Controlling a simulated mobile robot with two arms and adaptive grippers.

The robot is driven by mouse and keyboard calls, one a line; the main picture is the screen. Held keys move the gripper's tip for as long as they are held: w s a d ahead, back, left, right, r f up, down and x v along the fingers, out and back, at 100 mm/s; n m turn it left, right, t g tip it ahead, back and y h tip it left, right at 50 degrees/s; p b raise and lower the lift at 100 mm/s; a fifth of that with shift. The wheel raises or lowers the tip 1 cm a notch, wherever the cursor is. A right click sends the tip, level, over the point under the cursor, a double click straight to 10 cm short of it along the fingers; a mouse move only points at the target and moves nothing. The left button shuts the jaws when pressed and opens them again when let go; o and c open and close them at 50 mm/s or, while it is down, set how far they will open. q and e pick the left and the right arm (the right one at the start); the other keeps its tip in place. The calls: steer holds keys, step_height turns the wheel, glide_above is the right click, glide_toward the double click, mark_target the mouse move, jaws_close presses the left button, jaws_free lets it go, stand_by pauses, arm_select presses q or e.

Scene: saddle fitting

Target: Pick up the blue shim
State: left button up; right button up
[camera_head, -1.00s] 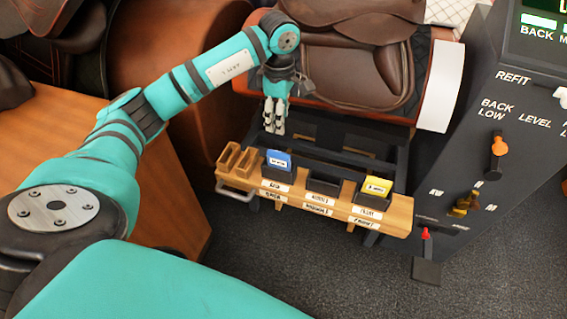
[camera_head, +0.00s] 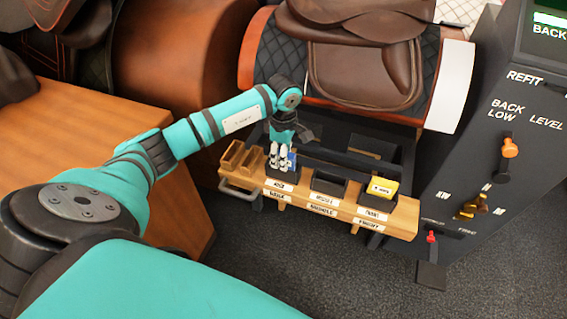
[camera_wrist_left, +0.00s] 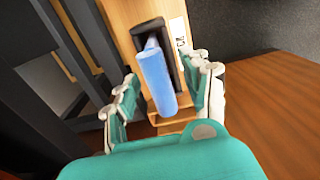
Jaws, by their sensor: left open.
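The blue shim (camera_head: 293,160) stands in the left black slot of the wooden rack, partly hidden behind my fingers in the head view. In the left wrist view the blue shim (camera_wrist_left: 157,80) shows large, its upper part sticking out of the black holder (camera_wrist_left: 170,50). My left gripper (camera_head: 281,158) is over that slot. In the left wrist view my left gripper (camera_wrist_left: 168,76) is open, with a finger on each side of the shim and visible gaps between. My right gripper is not in view.
The wooden rack (camera_head: 404,222) also has an empty-looking middle slot (camera_head: 328,188) and a yellow shim (camera_head: 383,185) in the right slot. Small wooden compartments (camera_head: 238,157) are at its left end. A dark control panel (camera_head: 500,190) stands to the right, and a saddle (camera_head: 365,70) behind.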

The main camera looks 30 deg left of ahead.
arm_select(q)
jaws_close()
stand_by(0.3)
stand_by(0.3)
